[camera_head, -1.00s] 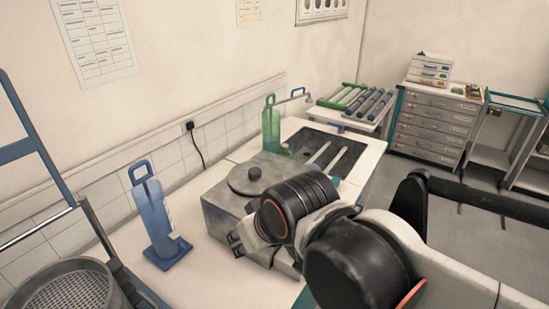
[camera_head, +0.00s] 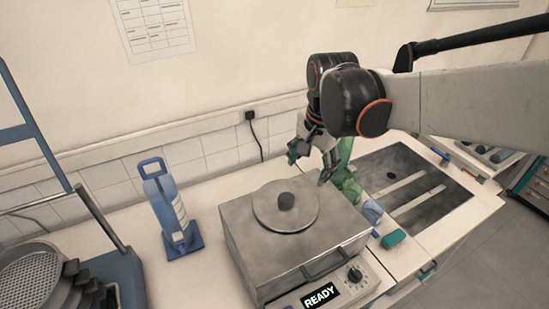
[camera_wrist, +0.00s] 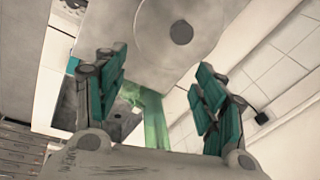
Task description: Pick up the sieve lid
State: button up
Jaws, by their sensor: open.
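A round grey lid (camera_head: 286,206) with a dark knob (camera_head: 286,200) lies flat on top of a grey metal box. It is the only lid I can make out. The lid also shows in the wrist view (camera_wrist: 190,22), beyond the fingertips. My gripper (camera_head: 314,162) is behind and slightly right of the lid, apart from it, with nothing held. In the wrist view its teal-padded fingers (camera_wrist: 160,78) are spread wide, with the knob beyond the gap, towards the right finger.
The metal box (camera_head: 258,262) has a READY display and a dial. A blue bottle holder (camera_head: 170,212) stands left of it. A sieve (camera_head: 30,280) sits at lower left. A dark sink (camera_head: 415,190) is on the right.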

jog(key=w+a+f+m+g+p, duration=0.2)
jog(key=w+a+f+m, duration=0.2)
jog(key=w+a, duration=0.15)
jog(key=b, duration=0.2)
send_over(286, 197)
notch_tip(286, 197, down, 7)
jog(key=shift+f, duration=0.1)
jog(key=shift+f+b, duration=1.1)
jog(key=shift+f, duration=2.1)
jog(key=shift+c, duration=0.3)
jog(key=c, duration=1.2)
